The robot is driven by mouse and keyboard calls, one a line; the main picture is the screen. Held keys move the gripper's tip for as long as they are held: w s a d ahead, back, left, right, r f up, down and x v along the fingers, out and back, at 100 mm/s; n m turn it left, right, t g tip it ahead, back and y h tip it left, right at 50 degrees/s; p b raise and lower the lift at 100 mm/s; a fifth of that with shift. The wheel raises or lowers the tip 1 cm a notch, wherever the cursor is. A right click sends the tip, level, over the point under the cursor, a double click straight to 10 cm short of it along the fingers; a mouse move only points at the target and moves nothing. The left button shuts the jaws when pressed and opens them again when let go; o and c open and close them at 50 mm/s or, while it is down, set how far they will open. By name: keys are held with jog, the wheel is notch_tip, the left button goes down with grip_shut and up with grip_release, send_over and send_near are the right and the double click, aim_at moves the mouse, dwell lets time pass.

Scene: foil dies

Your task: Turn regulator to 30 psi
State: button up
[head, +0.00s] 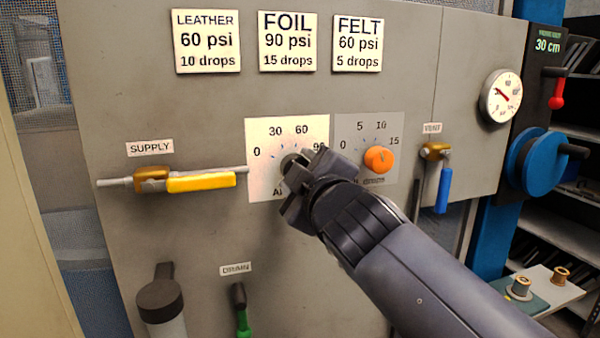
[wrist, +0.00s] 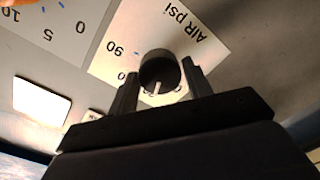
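The air regulator is a dark round knob (head: 289,161) on a white dial plate (head: 262,130) marked 0, 30, 60, 90 and AIR psi. In the wrist view the knob (wrist: 160,70) has a white pointer line at its lower edge, toward the partly hidden numbers between 60 and 0; its exact reading is unclear. My gripper (head: 298,180) is at the plate and hides part of it. In the wrist view my gripper (wrist: 162,88) is open, with one finger on each side of the knob and narrow gaps showing.
An orange knob (head: 379,159) on a grey dial sits close right of my gripper. A yellow supply lever (head: 201,182) is left, a blue-handled valve (head: 443,190) right. A gauge (head: 500,97) and blue wheel (head: 540,160) are farther right. A foil card (head: 288,42) reads 90 psi.

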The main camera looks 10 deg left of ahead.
jog(key=o, duration=0.4)
jog(key=shift+c, duration=0.2)
jog(key=shift+s+d, duration=0.1)
jog(key=v, duration=1)
jog(key=shift+s, duration=0.3)
jog(key=shift+d, duration=0.1)
jog(key=x, duration=1.1)
jog(key=shift+s+d, duration=0.1)
